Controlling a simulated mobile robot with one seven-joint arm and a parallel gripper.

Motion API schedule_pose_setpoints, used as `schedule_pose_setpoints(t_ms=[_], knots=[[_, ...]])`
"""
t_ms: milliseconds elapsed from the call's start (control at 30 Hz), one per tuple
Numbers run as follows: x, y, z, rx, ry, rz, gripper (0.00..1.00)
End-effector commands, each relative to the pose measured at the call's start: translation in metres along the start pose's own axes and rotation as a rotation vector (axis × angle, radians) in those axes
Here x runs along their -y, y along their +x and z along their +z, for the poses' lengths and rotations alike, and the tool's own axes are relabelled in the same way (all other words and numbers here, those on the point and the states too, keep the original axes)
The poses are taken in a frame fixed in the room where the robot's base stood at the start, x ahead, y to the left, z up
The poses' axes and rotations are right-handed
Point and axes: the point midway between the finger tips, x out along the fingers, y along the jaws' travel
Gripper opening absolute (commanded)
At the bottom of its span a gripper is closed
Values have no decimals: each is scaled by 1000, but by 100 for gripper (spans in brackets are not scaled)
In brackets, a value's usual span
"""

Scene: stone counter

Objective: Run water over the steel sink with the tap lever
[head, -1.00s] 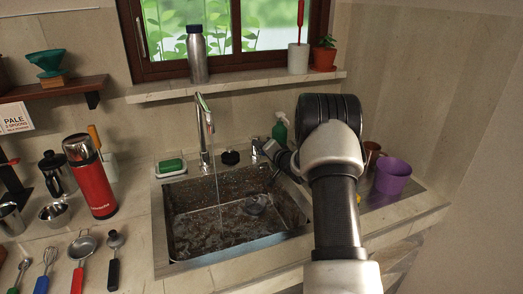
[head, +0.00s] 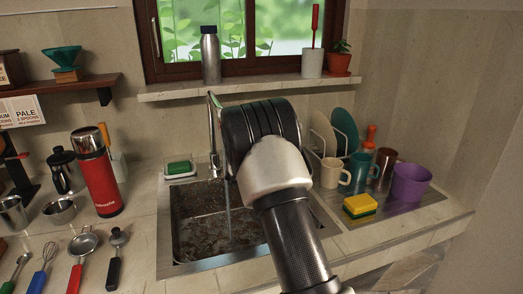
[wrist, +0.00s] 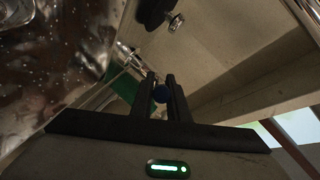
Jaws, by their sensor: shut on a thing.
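The steel sink (head: 193,258) is set in the counter, with a wet, speckled basin; it also shows at the left of the wrist view (wrist: 40,55). The tap (head: 212,135) stands behind it, its spout end partly hidden by my arm. A stream of water (head: 227,205) falls into the basin. In the head view my arm hides the gripper and the lever.
To the right stand a yellow sponge (head: 360,206), mugs (head: 332,172) and a purple cup (head: 411,182). A red flask (head: 96,172) and utensils stand left. The sill holds a steel bottle (head: 210,55).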

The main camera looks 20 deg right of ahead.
Motion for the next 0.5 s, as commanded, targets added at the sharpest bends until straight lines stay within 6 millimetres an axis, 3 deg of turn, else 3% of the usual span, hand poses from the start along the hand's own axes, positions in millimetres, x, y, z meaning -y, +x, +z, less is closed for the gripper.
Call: schedule_pose_setpoints(t_ms=[500], knots=[[1, 1, 2, -28, 10, 18, 0]])
